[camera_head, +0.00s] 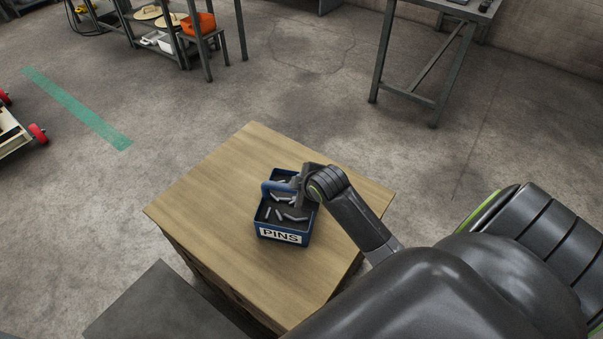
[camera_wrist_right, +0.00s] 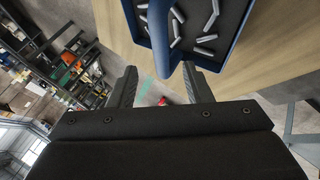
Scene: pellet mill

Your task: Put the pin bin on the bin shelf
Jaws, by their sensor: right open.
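The pin bin (camera_head: 281,237) is a small blue open box labelled PINS, upright on the wooden table and holding grey metal pins. A blue handle (camera_head: 277,187) arches over it. My right gripper (camera_head: 300,181) is at the bin's handle. In the right wrist view, the open right gripper (camera_wrist_right: 160,82) has the handle (camera_wrist_right: 166,50) in front of the gap between its fingers; whether they touch it I cannot tell. The bin (camera_wrist_right: 216,58) shows there at the top. My left gripper is not in view. No shelf is clearly marked as the bin shelf.
The wooden table (camera_head: 225,200) has bare top around the bin. A metal rack (camera_head: 165,40) with an orange bin (camera_head: 199,24) stands at the back left. A metal workbench (camera_head: 437,65) stands at the back right. Open concrete floor lies between, with a green stripe (camera_head: 75,107).

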